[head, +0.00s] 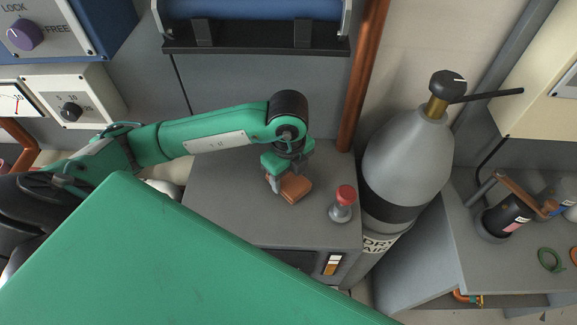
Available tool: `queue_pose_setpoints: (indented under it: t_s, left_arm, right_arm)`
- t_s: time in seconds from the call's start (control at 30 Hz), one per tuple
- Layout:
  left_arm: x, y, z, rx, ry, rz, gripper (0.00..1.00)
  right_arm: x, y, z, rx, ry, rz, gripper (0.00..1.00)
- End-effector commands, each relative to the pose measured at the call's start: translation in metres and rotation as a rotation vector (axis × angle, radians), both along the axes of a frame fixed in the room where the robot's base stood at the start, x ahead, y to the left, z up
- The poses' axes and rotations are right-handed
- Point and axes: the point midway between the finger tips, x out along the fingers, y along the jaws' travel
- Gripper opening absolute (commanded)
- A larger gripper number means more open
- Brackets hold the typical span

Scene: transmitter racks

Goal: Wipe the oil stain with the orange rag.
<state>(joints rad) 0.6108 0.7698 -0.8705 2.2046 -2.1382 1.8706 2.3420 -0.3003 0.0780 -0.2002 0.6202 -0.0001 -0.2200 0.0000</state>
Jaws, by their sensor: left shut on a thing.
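My left gripper (283,179) reaches in from the left over the grey cabinet top (230,200). It is shut on the orange rag (296,188), a small folded brown-orange block. The rag is at or just above the cabinet top; I cannot tell whether it touches. No oil stain can be made out; it may be hidden under the rag or the gripper. My right gripper is not in view.
A grey stamp-like object with a red knob (343,203) stands right of the rag, near the cabinet's edge. A grey gas cylinder (407,155) and a copper pipe (364,80) stand further right. A large green panel (170,260) fills the lower left.

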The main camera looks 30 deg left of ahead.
Motion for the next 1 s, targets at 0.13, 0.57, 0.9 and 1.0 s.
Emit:
queue_pose_setpoints:
  t_s: [0.13, 0.57, 0.9, 1.0]
  left_arm:
    - [-0.013, -0.006, -0.001, -0.002, 0.001, -0.002, 0.39]
    - [-0.016, -0.008, -0.001, 0.000, 0.000, 0.000, 0.39]
    - [0.010, 0.005, -0.004, 0.000, 0.000, 0.002, 0.39]
    - [0.015, 0.007, -0.004, 0.000, 0.000, 0.001, 0.39]
  right_arm:
    - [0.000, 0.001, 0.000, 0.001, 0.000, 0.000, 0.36]
    - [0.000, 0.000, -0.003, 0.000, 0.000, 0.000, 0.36]
    - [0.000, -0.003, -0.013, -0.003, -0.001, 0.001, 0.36]
    - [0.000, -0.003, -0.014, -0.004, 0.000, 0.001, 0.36]
